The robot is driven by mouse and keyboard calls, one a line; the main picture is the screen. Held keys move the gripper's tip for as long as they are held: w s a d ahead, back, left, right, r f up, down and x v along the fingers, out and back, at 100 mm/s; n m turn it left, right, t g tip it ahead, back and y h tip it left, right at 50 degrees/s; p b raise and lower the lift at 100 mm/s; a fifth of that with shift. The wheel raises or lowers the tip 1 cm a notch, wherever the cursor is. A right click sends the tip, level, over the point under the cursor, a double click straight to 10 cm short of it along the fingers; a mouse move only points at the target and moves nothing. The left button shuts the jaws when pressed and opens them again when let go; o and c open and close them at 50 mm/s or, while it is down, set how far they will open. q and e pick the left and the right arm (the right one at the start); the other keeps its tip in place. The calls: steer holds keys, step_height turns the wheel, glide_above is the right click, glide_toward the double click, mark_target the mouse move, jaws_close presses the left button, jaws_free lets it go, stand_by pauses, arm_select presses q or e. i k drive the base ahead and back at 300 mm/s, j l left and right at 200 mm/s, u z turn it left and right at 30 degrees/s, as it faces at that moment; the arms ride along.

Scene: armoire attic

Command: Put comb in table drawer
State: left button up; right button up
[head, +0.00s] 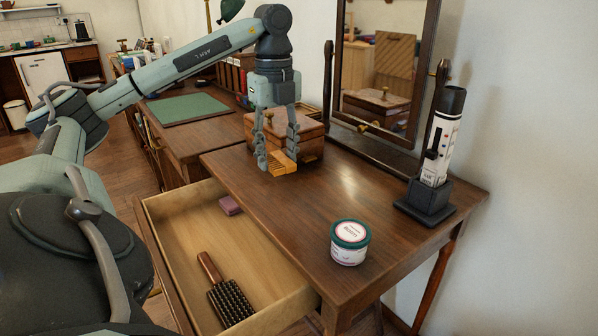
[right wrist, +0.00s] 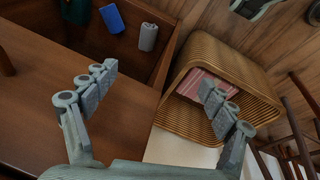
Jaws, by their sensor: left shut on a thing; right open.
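The comb (head: 285,168), a small orange-yellow piece, is between the fingers of my left gripper (head: 278,159) in the head view. My left gripper is shut on it and points down, over the back left part of the dressing table's top (head: 300,205). I cannot tell whether the comb touches the tabletop. The table drawer (head: 187,222) is pulled open in front of the table, to the left and nearer to me. My right gripper (right wrist: 158,82) is open and empty in the right wrist view.
A hairbrush (head: 229,299) and a pink block (head: 230,205) lie in the drawer. A wooden box (head: 305,138) stands right behind my left gripper. A lidded jar (head: 349,243), a black holder (head: 428,199) and a mirror are on the table. A woven basket (right wrist: 245,75) shows in the right wrist view.

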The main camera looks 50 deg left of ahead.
mark_target(196, 237)
steer(key=k, duration=1)
